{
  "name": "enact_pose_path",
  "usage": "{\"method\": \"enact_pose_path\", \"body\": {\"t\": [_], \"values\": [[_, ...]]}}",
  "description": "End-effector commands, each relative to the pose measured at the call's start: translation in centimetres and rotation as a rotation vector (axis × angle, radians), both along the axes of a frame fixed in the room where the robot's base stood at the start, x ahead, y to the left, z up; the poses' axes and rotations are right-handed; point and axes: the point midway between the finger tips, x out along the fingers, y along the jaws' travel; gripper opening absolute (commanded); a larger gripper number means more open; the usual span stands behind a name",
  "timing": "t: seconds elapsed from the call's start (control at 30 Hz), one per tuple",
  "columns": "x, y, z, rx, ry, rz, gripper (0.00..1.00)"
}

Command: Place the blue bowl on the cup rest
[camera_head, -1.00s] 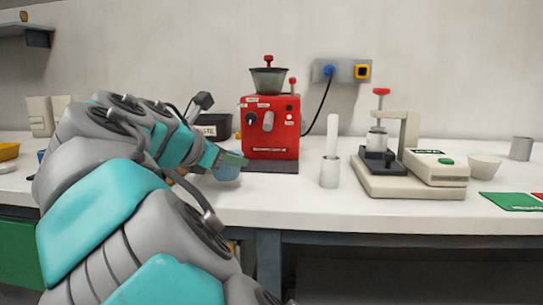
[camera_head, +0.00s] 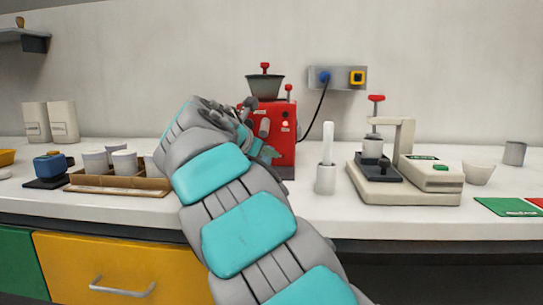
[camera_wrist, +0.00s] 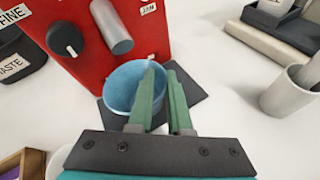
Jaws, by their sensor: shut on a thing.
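The blue bowl (camera_wrist: 122,88) is in the wrist view, in front of the red machine (camera_wrist: 75,20) and just below its grey spout (camera_wrist: 112,28). My gripper (camera_wrist: 162,78) is shut on the bowl's right rim with its green fingers. The dark flat plate (camera_wrist: 187,98) at the machine's foot, which looks like the cup rest, lies under the bowl. I cannot tell whether the bowl touches it. In the head view my arm hides the bowl and most of the gripper in front of the red machine (camera_head: 283,130).
A white cup (camera_head: 325,180) with a white stick stands right of the machine. Farther right are a beige press (camera_head: 432,175) and a small white bowl (camera_head: 478,173). A brown tray (camera_head: 120,188) with cups and a blue-black device (camera_head: 48,170) stand left.

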Motion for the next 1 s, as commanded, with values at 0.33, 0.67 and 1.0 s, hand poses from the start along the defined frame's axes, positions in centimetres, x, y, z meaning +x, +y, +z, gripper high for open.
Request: {"method": "enact_pose_path", "body": {"t": [0.33, 0.67, 1.0], "values": [[1.6, -0.8, -1.1, -0.001, -0.002, 0.001, 0.00], [1.6, -0.8, -1.4, 0.001, -0.004, 0.001, 0.00], [1.6, -0.8, -1.5, 0.001, -0.002, 0.001, 0.48]]}}
